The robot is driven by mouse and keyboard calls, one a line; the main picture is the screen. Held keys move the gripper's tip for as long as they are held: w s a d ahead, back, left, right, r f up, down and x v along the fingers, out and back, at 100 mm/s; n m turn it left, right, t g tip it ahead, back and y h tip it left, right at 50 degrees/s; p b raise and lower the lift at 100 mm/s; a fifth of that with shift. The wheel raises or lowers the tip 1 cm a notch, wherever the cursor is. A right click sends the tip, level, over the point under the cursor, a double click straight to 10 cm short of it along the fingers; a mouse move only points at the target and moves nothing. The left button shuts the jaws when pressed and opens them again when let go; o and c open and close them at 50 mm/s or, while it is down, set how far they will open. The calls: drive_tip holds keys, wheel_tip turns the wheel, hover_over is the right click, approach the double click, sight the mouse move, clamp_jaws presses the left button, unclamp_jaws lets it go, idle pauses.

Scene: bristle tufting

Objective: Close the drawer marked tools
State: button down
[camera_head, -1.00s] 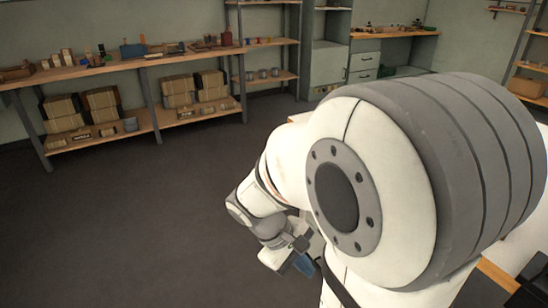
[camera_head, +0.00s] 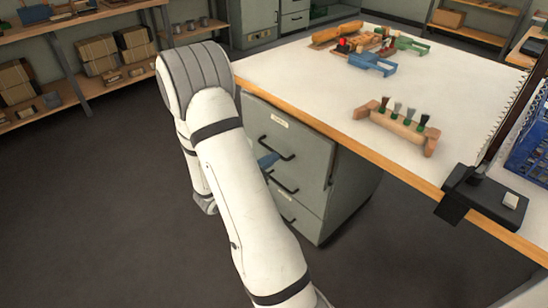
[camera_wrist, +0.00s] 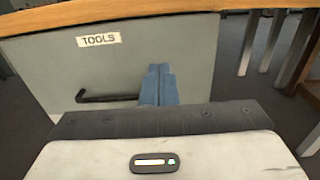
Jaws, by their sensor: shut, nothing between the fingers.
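The drawer marked TOOLS (camera_wrist: 60,65) is a grey-green front with a paper label and a dark bar handle (camera_wrist: 108,97), just under the wooden table edge. In the head view the top drawer (camera_head: 265,112) of the cabinet under the table has a label and a handle (camera_head: 275,150); its label is too small to read. Its front looks about level with the drawer below. My gripper (camera_wrist: 159,70) has its blue fingers together and empty, pointing at the front just right of the handle. Whether they touch it I cannot tell.
A lower drawer (camera_head: 300,215) sits beneath. The white tabletop (camera_head: 300,75) holds a wooden block with brushes (camera_head: 397,125), blue and green clamps and a blue crate (camera_head: 530,150). Shelves with boxes stand at the back left. The floor left of the cabinet is clear.

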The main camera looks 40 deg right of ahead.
sight(304, 138)
drive_tip(key=d, duration=0.3)
drive_tip(key=d+b, duration=0.1)
drive_tip(key=d, duration=0.7)
drive_tip(key=shift+w+d+b, duration=0.15)
drive_tip(key=shift+w+b, duration=0.15)
drive_tip(key=shift+w, duration=0.1)
